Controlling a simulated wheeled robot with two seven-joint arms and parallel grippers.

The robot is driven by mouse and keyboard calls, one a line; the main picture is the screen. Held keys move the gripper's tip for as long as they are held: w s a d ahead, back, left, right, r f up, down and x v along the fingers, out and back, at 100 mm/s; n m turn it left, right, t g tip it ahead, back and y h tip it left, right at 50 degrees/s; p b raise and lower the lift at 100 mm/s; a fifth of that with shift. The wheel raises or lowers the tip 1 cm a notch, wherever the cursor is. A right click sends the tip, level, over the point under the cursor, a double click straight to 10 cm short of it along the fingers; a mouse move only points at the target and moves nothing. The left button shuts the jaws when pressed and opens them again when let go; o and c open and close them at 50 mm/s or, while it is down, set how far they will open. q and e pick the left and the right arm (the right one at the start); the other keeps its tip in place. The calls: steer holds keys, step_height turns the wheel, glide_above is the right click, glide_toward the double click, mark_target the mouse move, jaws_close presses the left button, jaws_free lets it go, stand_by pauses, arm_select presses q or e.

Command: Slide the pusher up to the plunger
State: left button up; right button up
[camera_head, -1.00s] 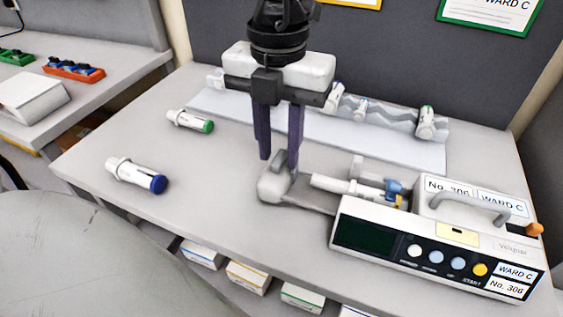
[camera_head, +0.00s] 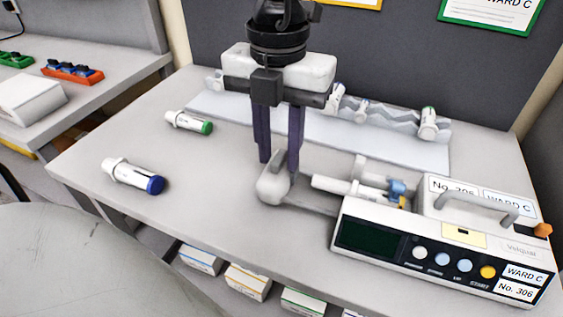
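The infusion pump (camera_head: 440,247) stands at the right of the table. A syringe lies in its cradle, with the white plunger (camera_head: 328,184) facing left. The light grey pusher (camera_head: 272,190) sits at the left end of the pump's rail (camera_head: 315,200), with a short gap between it and the plunger. My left gripper (camera_head: 279,162) points down over the pusher. Its two dark fingers are apart, one on each side of the pusher's upright tab (camera_head: 280,165). The fingertips are near the tab; contact is unclear. My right gripper is out of view.
Two loose syringes, one blue-ended (camera_head: 133,175) and one green-ended (camera_head: 188,122), lie at the left of the table. Behind the gripper, a pale tray (camera_head: 380,146) has a wavy rack holding several syringes. The table's front left is clear.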

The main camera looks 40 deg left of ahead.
arm_select(q)
steer(key=c, duration=0.6)
steer(key=shift+d, duration=0.1)
steer(key=shift+w+d+b, duration=0.25)
steer(key=shift+d+b, duration=0.15)
steer(key=shift+d, duration=0.7)
steer(key=o, duration=0.6)
